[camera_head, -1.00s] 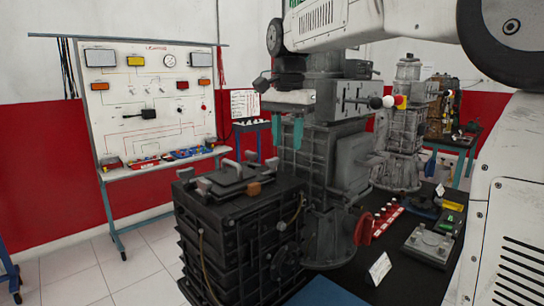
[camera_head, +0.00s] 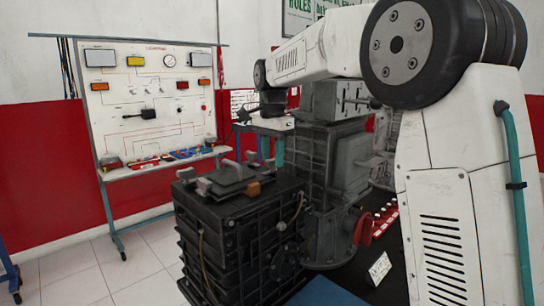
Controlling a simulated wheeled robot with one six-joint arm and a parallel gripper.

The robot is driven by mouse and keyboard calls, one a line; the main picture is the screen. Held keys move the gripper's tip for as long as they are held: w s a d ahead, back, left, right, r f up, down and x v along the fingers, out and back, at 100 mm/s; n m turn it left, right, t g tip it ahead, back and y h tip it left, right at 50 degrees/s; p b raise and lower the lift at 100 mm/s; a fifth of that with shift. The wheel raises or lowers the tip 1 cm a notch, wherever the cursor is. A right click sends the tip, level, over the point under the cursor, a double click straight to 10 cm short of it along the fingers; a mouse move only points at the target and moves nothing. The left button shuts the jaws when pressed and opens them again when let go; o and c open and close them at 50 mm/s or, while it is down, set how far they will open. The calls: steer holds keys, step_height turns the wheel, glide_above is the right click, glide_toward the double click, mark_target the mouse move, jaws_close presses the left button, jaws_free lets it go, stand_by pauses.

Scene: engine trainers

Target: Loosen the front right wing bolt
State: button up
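The dark ribbed engine block (camera_head: 235,245) stands in the middle foreground. A dark cover plate (camera_head: 226,181) with a raised grey handle (camera_head: 232,166) lies on top. Small wing-like fasteners sit around the plate: a brown one (camera_head: 253,189) at the near right, a grey one (camera_head: 204,186) at the near left, others at the far corners. Which one the task calls front right is not certain from this view. The fingers look apart and empty, touching no fastener.
A tall grey machine (camera_head: 335,170) stands right behind the block, close to my gripper. A training board (camera_head: 150,100) stands at the back left.

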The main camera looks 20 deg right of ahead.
steer(key=shift+f, duration=0.15)
jaws_close()
